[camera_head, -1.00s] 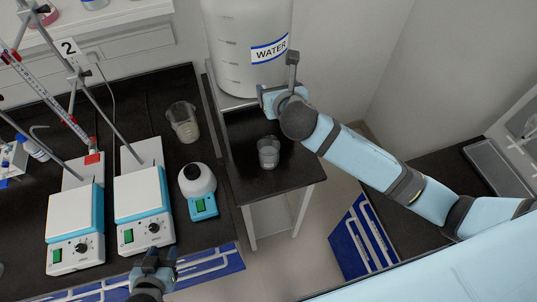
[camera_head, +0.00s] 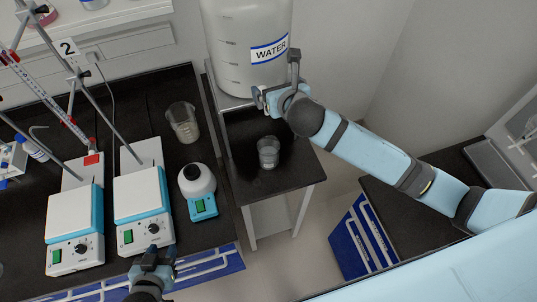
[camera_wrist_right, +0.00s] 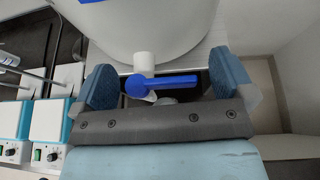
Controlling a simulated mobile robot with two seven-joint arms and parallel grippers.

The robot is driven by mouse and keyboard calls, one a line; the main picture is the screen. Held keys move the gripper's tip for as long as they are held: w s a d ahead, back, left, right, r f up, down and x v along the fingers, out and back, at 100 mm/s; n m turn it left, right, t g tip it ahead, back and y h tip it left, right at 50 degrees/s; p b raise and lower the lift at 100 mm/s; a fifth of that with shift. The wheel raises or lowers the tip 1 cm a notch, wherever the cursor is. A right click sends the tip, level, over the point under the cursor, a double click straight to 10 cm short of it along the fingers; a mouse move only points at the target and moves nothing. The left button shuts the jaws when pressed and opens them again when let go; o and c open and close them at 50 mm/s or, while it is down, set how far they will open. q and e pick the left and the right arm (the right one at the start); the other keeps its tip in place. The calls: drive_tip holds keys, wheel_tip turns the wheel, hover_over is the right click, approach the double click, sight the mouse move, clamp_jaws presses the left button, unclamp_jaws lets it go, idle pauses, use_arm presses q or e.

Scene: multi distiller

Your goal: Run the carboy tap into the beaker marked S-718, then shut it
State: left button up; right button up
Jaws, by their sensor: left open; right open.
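The white carboy (camera_head: 235,50) marked WATER stands on a raised shelf; its lower front shows in the wrist view (camera_wrist_right: 150,28). Its tap has a blue lever (camera_wrist_right: 172,83) on a white body (camera_wrist_right: 144,63), with the lever pointing right in that view. My right gripper (camera_wrist_right: 165,84) is open, its fingers on either side of the lever, apart from it. A beaker (camera_head: 268,152) with some contents stands on the dark lower shelf in front of the carboy. No S-718 mark is legible. My left gripper (camera_head: 153,261) is open and empty at the bench's front edge.
Another beaker (camera_head: 183,122) stands on the black bench (camera_head: 165,85) to the left. Two hotplate stirrers (camera_head: 141,195) and a small white-and-blue device (camera_head: 198,190) are nearby. A floor gap separates the shelf unit from the right-hand counter (camera_head: 400,225).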

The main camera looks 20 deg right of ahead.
drive_tip(key=b+v, duration=0.2)
drive_tip(key=v, duration=1.2)
wheel_tip(320, 180, down, 16)
drive_tip(key=s+a+m+g+y, duration=0.2)
drive_tip(key=m, duration=1.4)
use_arm(q)
wheel_tip(320, 180, down, 2)
drive_tip(key=shift+f, duration=0.1)
use_arm(e)
drive_tip(key=s+d+f+m, duration=0.4)
drive_tip(key=s+f+m, duration=0.6)
drive_tip(key=f+m, duration=0.4)
drive_tip(key=m, duration=0.4)
drive_tip(key=shift+s, duration=0.2)
